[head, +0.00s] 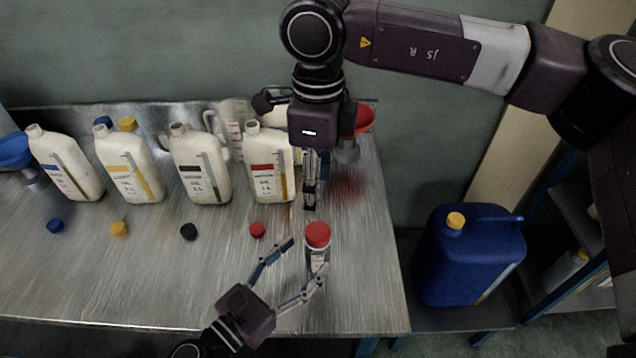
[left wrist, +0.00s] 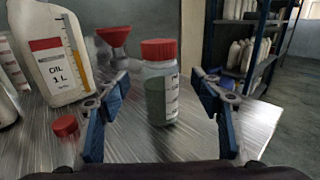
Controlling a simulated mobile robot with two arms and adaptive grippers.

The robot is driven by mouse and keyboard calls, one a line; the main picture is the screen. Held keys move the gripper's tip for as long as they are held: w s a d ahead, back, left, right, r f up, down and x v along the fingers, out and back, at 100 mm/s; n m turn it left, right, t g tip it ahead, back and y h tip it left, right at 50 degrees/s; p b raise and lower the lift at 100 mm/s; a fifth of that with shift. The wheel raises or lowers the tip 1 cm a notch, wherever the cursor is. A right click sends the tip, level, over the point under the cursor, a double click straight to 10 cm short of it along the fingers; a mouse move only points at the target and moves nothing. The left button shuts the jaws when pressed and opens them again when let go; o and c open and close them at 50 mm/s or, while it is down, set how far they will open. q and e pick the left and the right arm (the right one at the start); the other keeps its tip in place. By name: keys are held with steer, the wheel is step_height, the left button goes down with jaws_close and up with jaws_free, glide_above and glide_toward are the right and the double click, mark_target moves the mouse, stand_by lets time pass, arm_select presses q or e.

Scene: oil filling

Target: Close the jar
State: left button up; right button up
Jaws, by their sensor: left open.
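The jar (head: 317,262) is clear with a white label and stands upright near the table's right side. A red lid (head: 318,234) sits on top of it; I cannot tell how tightly. In the left wrist view the jar (left wrist: 161,97) holds dark greenish liquid and its red lid (left wrist: 158,49) looks level. My left gripper (head: 306,258) is open, with its fingers spread at the jar's near side and no visible contact. My right gripper (head: 309,205) points down above the table, behind the jar and apart from the lid. Its finger gap is unclear.
Several white oil bottles (head: 200,170) stand in a row behind. Loose blue (head: 55,226), yellow (head: 119,228), black (head: 188,231) and red (head: 257,230) caps lie before them. A red funnel (head: 363,119) stands behind right. A blue canister (head: 468,262) stands beyond the table's right edge.

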arm_select(q)
steer(key=v, duration=0.6)
steer(key=shift+s+a, duration=0.2)
steer(key=shift+s, duration=0.1)
